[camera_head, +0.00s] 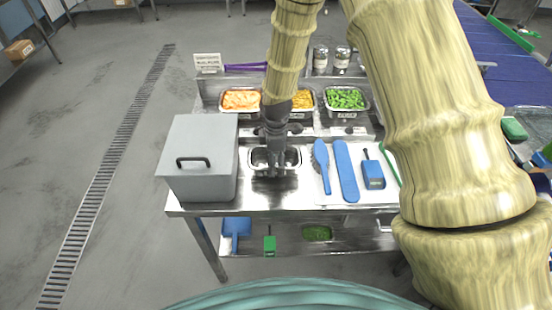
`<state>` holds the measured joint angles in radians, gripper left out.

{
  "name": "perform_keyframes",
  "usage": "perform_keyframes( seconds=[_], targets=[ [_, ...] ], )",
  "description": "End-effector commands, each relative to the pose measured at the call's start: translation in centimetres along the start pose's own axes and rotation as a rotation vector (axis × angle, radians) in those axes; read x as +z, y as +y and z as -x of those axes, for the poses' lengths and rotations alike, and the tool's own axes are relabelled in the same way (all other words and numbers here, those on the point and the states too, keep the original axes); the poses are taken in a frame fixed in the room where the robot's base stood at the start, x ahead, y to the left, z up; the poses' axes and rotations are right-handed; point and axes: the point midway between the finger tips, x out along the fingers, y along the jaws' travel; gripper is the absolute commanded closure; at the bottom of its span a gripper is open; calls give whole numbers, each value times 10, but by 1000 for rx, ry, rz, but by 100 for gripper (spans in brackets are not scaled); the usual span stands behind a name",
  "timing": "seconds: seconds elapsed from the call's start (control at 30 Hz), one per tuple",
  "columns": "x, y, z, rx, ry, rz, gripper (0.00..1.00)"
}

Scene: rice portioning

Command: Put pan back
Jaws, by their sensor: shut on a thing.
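A small steel pan (293,157) sits at the middle of the steel table, just right of a large grey box. My dark gripper (272,171) reaches down over the pan from above and is shut on it. The gripper hides the pan's middle and where the fingers meet it. I cannot tell whether the pan rests on the table or is slightly raised.
The grey lidded box (197,178) stands close on the left. A blue brush (321,165), blue strip (346,171) and blue scoop (373,174) lie on the right. Pans of orange (241,100), yellow and green food (346,98) stand behind, with shakers (342,60) beyond.

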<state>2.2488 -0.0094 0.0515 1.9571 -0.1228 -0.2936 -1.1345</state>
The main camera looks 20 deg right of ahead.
Motion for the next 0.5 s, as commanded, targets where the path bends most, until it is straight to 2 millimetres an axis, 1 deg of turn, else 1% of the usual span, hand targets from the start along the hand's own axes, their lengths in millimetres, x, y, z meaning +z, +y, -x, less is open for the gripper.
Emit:
perform_keyframes(
  seconds=[0.13, 0.5],
  targets=[
    [0, 0, -6, 0, 0, 0, 47],
    [0, 0, -11, 0, 0, 0, 47]
  ],
)
